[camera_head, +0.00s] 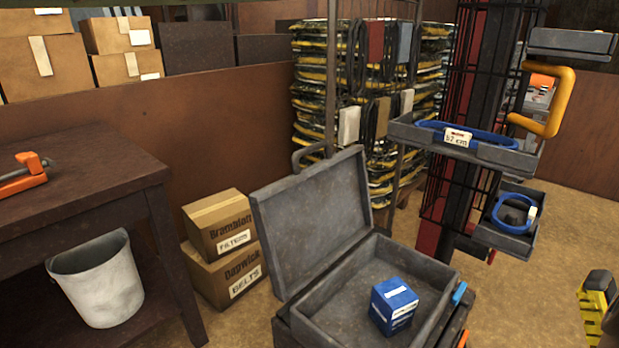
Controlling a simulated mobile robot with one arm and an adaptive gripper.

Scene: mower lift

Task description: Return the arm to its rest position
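My gripper is not in the head view, and no part of the arm can be made out with certainty. A blue box (393,306) with white labels sits inside the open grey case (346,275), towards its right front part. The case lid (312,213) stands up, tilted back. Nothing is seen touching the blue box.
A dark bench (75,170) with an orange tool (24,175) stands left, a white bucket (98,280) on its lower shelf. Two cartons (222,245) are stacked beside it. A rack at right holds trays with blue belts (468,142). A yellow-black object (593,308) shows at the right edge.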

